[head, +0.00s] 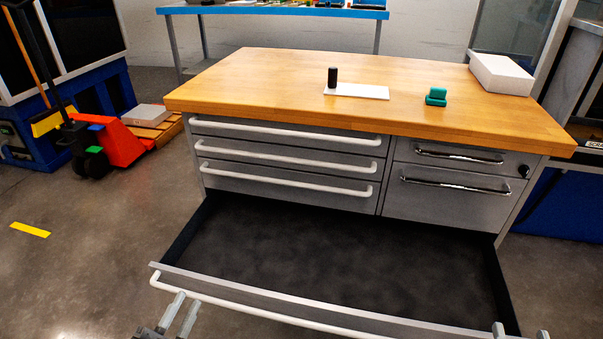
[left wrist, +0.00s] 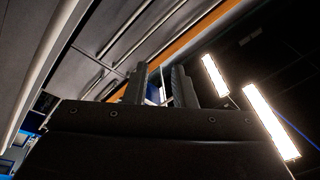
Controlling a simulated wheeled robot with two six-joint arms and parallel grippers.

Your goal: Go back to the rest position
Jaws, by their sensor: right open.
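My left gripper (head: 181,312) is at the bottom left of the head view, its fingertips just by the white handle of the open bottom drawer. Its two fingers stand apart with a gap between them, also in the left wrist view (left wrist: 158,85). I see nothing held in it; whether it touches the handle I cannot tell. My right gripper (head: 520,332) is at the bottom right edge, near the drawer's front right corner. Only its fingertips show, wide apart, with nothing visible between them. The wide bottom drawer (head: 320,307) is pulled out and its dark inside is empty.
The wooden workbench (head: 250,80) bears a white plate with a black peg (head: 333,78), a green block (head: 436,97) and a white box (head: 501,74). Its other drawers are shut. A red pallet truck (head: 118,143) stands left. Floor left of the drawer is clear.

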